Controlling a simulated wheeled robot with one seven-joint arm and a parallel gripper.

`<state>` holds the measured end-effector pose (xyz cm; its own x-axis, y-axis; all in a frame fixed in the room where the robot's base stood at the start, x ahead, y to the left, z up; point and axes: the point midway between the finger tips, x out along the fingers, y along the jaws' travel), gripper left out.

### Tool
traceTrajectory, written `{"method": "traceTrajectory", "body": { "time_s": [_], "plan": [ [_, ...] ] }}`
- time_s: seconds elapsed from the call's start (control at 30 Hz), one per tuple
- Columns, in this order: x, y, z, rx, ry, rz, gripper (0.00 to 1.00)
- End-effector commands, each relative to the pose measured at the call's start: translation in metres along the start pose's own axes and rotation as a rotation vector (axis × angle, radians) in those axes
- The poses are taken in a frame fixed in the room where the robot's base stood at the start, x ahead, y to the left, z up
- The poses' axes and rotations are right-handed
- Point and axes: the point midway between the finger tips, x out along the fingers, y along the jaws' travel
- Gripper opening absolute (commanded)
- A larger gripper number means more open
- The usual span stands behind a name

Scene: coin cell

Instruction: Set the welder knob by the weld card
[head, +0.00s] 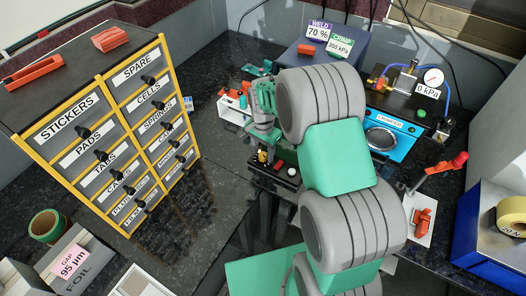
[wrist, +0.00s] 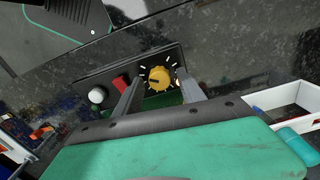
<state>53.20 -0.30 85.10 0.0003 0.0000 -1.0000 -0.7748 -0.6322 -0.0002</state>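The yellow welder knob (wrist: 159,77) sits on a dark panel (wrist: 96,75), ringed by white tick marks. A dark mark on the knob seems to point left, but it is small. My gripper (wrist: 155,82) is open, with one finger on either side of the knob; I see gaps between fingers and knob, and cannot tell whether either touches. In the head view the knob (head: 262,156) shows just below my gripper (head: 264,142). The weld card (head: 319,29) reads WELD 70 % and stands at the back.
A red switch (wrist: 121,82) and a white button (wrist: 97,95) are on the same panel, left of the knob. A crimp card (head: 340,47) reads 350 kPa. A drawer cabinet (head: 110,110) stands at left, a blue machine (head: 395,140) at right.

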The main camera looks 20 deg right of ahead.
Motion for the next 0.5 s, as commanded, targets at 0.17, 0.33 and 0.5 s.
{"method": "traceTrajectory", "body": {
  "time_s": [0.17,0.33,0.5],
  "plan": [
    [-0.0003,0.0001,0.0000,0.000,0.000,0.000,0.31],
    [-0.0004,0.0000,0.0000,0.000,0.000,0.000,0.18],
    [-0.0005,-0.0001,0.0001,0.000,0.000,0.000,0.04]
  ]
}}
